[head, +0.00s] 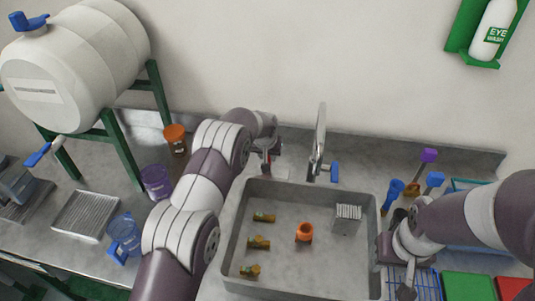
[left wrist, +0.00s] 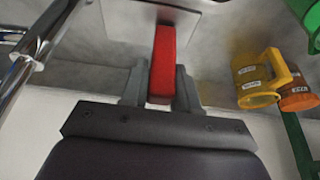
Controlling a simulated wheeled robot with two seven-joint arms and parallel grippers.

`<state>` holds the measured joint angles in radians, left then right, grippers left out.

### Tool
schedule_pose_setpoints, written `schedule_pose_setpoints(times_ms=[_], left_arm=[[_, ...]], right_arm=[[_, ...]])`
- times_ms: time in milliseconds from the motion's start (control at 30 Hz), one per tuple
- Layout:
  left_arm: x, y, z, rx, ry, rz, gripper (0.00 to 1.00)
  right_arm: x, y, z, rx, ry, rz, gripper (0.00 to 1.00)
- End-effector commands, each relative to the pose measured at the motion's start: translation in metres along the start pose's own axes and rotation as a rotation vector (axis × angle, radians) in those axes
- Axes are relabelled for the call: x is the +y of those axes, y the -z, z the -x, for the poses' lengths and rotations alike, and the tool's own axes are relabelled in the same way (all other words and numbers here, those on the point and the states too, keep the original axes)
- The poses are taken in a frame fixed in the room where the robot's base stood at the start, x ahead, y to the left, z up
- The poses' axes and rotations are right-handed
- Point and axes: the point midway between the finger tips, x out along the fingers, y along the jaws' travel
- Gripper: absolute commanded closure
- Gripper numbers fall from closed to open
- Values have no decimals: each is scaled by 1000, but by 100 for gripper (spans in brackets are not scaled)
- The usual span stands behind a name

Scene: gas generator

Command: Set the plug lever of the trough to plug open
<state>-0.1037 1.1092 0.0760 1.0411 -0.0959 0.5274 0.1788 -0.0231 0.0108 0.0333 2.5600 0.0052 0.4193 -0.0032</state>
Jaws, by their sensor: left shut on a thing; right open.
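The red plug lever (left wrist: 162,62) stands upright in the left wrist view, at a pale plate behind the trough. My left gripper (left wrist: 160,92) is shut on it, one finger on each side. In the head view my left gripper (head: 268,160) is at the trough's back left corner, mostly hidden by my arm, with a bit of red showing. The grey trough (head: 232,235) holds several small brass pieces (head: 258,243), an orange round piece (head: 304,232) and a grey ribbed block (head: 347,218). My right gripper (head: 406,278) is open, low by the trough's right rim.
A chrome faucet (head: 318,145) rises behind the trough, right of my left gripper. An orange-lidded jar (head: 175,138) and a purple beaker (head: 156,181) stand left of my arm. A yellow mug (left wrist: 258,82) shows in the left wrist view. Blue-handled tools (head: 394,190) stand at the right.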

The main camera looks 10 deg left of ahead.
Motion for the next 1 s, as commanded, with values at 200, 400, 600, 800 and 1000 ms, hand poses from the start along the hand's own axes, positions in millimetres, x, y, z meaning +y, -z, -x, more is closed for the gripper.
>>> schedule_pose_setpoints(times_ms=[200, 400, 600, 800, 1000], left_arm=[[16, -6, -16, 0, 166, -79, 100], [30, -3, -7, -1, 380, -162, 100], [32, -4, -7, -2, 455, -187, 100], [32, -4, -8, -2, 454, -187, 100], [32, -4, -7, -1, 452, -187, 49]], right_arm=[[0, -6, -48, 0, 0, 0, 57], [0, -8, -67, -2, 0, 0, 57], [0, -6, -56, 0, 0, 0, 57], [0, -7, -57, 0, 0, 0, 57], [0, -7, -57, 0, 0, 0, 57]])
